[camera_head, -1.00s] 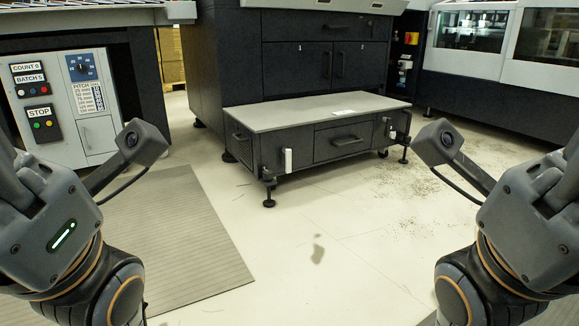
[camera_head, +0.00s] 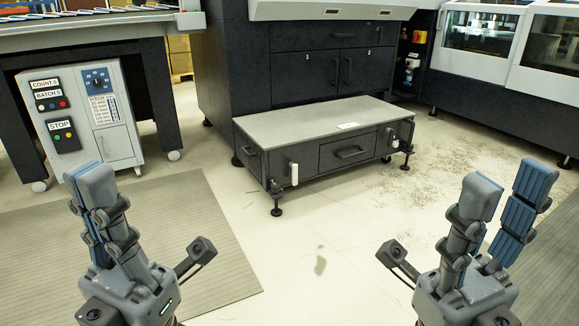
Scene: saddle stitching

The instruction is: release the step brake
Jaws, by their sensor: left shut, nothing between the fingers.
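The step (camera_head: 325,120) is a low dark cabinet with a flat grey top, standing on the floor in front of the dark machine. A white-gripped lever (camera_head: 294,173) stands upright at its front left corner, above a black levelling foot (camera_head: 276,211). A similar small fitting (camera_head: 392,134) and another foot (camera_head: 404,166) are at its right end. Which of these is the brake cannot be told for certain. My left gripper (camera_head: 92,180) points up at lower left, shut and empty, apart from the step. My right gripper (camera_head: 508,188) points up at lower right, fingers spread and empty.
A control cabinet (camera_head: 122,145) with count, batch and stop panels stands at left. A ribbed mat (camera_head: 190,225) lies on the left floor. A windowed machine (camera_head: 505,75) stands at back right. The floor before the step is clear apart from a dark stain.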

